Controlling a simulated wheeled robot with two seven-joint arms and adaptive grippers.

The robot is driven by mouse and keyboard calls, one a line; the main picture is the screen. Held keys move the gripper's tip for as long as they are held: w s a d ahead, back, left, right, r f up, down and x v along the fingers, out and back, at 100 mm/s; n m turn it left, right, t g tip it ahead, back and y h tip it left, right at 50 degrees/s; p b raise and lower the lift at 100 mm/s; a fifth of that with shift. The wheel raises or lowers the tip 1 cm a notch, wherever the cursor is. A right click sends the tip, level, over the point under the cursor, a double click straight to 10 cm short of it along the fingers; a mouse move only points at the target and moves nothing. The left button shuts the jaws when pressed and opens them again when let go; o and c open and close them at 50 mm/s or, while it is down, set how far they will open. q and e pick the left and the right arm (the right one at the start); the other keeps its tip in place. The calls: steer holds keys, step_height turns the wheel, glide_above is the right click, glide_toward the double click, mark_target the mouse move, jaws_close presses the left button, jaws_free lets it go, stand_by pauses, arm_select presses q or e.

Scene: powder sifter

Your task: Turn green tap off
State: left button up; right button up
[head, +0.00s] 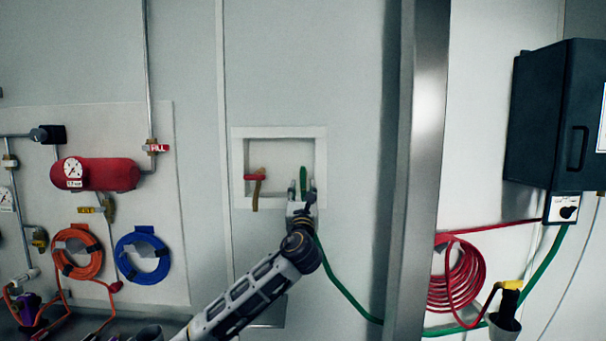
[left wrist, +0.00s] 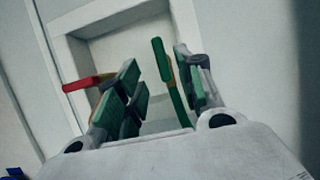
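The green tap (head: 303,174) is in the recessed wall box, at its right side, with its handle standing upright. A green hose runs down from beneath it. My left gripper (head: 303,188) is raised in front of the green tap. In the left wrist view, the green tap handle (left wrist: 164,62) shows between the open fingers of my left gripper (left wrist: 160,92), closer to the right finger. I cannot tell whether that finger touches it. The tap's lower body is partly hidden by the gripper. My right gripper is out of view.
A red-handled tap (head: 254,177) sits in the same box (head: 280,132), left of the green one; its handle lies sideways. A metal post (head: 418,150) stands to the right. A red tank (head: 108,174) and coiled hoses hang on the left wall.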

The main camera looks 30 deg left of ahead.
mark_target(303, 176)
arm_select(q)
steer(key=p+x, duration=0.1)
steer(key=x, duration=0.5)
steer(key=shift+p, duration=0.35)
steer(key=shift+p+x, duration=0.35)
steer(key=shift+x, duration=1.05)
steer(key=shift+w, duration=0.25)
steer(key=shift+a, duration=0.1)
steer(key=c, duration=0.7)
jaws_close()
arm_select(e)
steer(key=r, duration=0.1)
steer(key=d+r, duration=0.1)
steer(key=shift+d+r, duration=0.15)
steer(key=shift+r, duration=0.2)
